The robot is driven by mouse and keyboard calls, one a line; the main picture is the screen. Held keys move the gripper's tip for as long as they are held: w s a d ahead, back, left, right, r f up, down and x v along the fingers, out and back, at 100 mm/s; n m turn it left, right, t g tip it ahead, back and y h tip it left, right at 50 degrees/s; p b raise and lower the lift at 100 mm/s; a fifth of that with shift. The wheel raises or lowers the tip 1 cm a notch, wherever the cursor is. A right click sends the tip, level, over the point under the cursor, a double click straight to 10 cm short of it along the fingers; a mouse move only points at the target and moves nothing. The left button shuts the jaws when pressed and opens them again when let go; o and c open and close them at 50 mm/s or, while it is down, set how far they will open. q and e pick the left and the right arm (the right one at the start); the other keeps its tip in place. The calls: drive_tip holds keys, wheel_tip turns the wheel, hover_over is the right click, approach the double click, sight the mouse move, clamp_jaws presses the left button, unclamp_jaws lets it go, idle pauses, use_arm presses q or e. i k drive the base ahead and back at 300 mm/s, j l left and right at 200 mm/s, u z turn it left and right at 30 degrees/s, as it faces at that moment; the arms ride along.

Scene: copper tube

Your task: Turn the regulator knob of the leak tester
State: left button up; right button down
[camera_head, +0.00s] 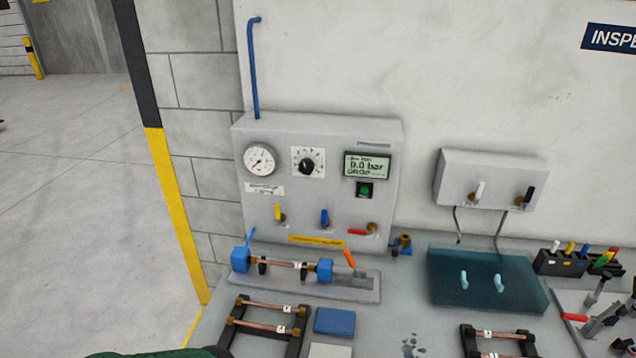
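The leak tester (340,215) is a grey box standing against the wall at the back of the bench. Its black regulator knob (306,166) sits on a white dial plate in the upper middle of the front panel. A round pressure gauge (259,159) is left of the knob, and its needle is too small to read surely. Neither of my grippers shows in the head view, and nothing touches the knob.
Yellow (279,213), blue (324,217) and red (357,232) levers stick out low on the panel. A fixture with blue clamps (325,270) holds a copper tube (288,263) in front. A grey box with two levers (490,180) and a teal pad (485,295) are to the right.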

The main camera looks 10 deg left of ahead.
sight(306, 166)
drive_tip(key=i+l+u, duration=0.1)
drive_tip(key=u, duration=0.25)
drive_tip(key=i+l+u, duration=0.15)
drive_tip(key=u, duration=0.2)
drive_tip(key=i+l+u, duration=0.1)
drive_tip(key=u, duration=0.25)
